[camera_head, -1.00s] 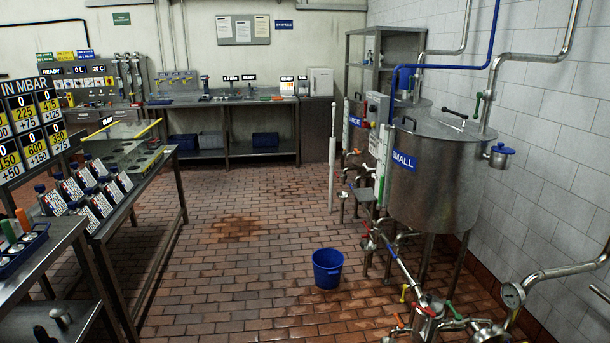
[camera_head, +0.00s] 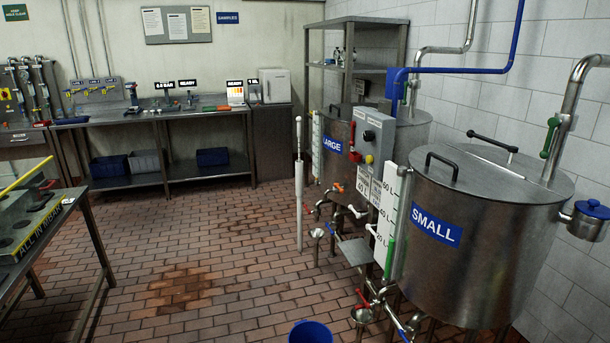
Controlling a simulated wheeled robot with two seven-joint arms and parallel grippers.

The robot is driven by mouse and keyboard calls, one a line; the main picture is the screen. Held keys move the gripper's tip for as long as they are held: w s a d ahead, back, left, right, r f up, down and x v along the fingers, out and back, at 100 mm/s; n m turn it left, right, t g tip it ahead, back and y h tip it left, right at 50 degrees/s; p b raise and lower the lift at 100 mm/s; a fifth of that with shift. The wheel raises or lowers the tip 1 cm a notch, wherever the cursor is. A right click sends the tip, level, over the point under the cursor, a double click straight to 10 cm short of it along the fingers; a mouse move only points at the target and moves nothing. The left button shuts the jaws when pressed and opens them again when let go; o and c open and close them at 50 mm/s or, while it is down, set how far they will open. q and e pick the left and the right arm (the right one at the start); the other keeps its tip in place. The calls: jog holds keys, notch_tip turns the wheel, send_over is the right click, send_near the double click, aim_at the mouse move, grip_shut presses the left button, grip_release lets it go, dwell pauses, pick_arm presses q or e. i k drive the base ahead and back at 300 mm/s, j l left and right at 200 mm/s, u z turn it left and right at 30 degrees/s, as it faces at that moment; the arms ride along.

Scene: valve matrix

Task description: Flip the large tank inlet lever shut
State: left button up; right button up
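The large tank (camera_head: 338,172) is a steel vessel with a blue LARGE label (camera_head: 333,145), standing at the back right behind the small tank. A steel pipe (camera_head: 416,72) and a blue pipe (camera_head: 460,70) come to its top. Neither of my grippers is in view.
The small tank (camera_head: 470,275) stands in the near right, with a green lever (camera_head: 550,138) on its own pipe. A grey control box (camera_head: 372,133) sits between the tanks. A blue bucket (camera_head: 311,332) stands on the floor. The brick floor (camera_head: 235,250) in the middle is clear.

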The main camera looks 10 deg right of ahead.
aim_at(405, 96)
jog(key=i+j+z, duration=0.2)
jog(key=i+z, duration=0.2)
jog(key=i+j+z, duration=0.35)
jog(key=i, duration=0.2)
jog(key=i+j+z, duration=0.4)
jog(key=u, duration=0.35)
jog(key=i+j+u, duration=0.2)
jog(key=j, duration=0.2)
jog(key=j+u, duration=0.2)
jog(key=j, duration=0.15)
jog(key=i+j+u, duration=0.2)
jog(key=j, duration=0.15)
jog(key=i+j+u, duration=0.8)
jog(key=i, duration=0.15)
jog(key=i+z, duration=0.5)
jog(key=i+j+z, duration=0.15)
jog(key=i+z, duration=0.35)
jog(key=i, duration=0.2)
jog(key=i+l+z, duration=0.2)
jog(key=i+z, duration=0.15)
jog(key=z, duration=0.15)
jog(key=i+z, duration=0.35)
jog(key=z, duration=0.15)
jog(key=i+j+z, duration=0.1)
jog(key=i+z, duration=0.25)
jog(key=z, duration=0.15)
jog(key=i+j+z, duration=0.25)
jog(key=z, duration=0.25)
jog(key=i, duration=0.1)
